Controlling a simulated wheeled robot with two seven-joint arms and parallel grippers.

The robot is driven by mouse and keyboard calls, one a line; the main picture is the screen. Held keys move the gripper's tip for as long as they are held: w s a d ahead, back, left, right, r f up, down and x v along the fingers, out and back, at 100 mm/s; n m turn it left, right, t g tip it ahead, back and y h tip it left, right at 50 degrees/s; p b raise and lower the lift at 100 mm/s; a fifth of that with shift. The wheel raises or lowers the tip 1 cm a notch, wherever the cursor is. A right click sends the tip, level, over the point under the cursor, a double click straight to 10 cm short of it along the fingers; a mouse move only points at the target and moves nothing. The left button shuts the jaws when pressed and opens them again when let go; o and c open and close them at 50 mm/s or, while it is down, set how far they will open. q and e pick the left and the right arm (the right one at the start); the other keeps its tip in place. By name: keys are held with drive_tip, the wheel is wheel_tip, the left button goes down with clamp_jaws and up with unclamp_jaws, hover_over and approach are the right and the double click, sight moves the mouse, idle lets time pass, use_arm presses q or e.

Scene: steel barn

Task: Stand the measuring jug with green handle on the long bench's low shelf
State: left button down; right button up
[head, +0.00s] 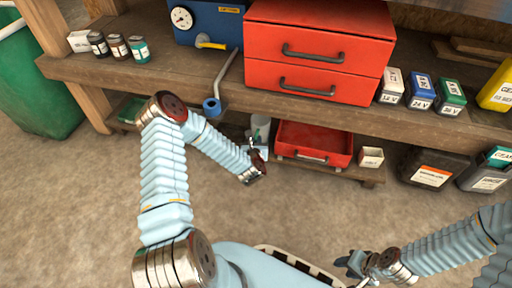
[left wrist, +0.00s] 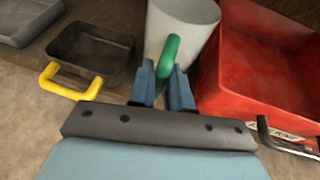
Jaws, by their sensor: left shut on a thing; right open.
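The measuring jug (head: 263,124) is whitish, with a green handle (left wrist: 169,54). It looks upright at the long bench's low shelf (head: 340,172), left of a red tray. In the left wrist view the jug (left wrist: 188,20) fills the top middle. My left gripper (left wrist: 165,85) is shut on the green handle, one finger on each side; in the head view this gripper (head: 257,153) partly hides the jug. I cannot tell whether the jug's base touches the shelf. My right gripper (head: 352,262) is open and empty, low over the floor.
The red tray (left wrist: 240,95) stands close to the jug's right. A dark tray with a yellow handle (left wrist: 70,85) lies to its left. A small white container (head: 370,157) stands right of the red tray. The long bench top (head: 190,72) overhangs the shelf and carries red drawers (head: 315,50).

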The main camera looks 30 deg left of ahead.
use_arm(q)
drive_tip(key=shift+f+b, duration=0.45)
drive_tip(key=shift+f, duration=1.25)
drive_tip(key=c, duration=1.1)
unclamp_jaws()
drive_tip(key=shift+o, duration=0.2)
drive_tip(key=shift+r, duration=0.15)
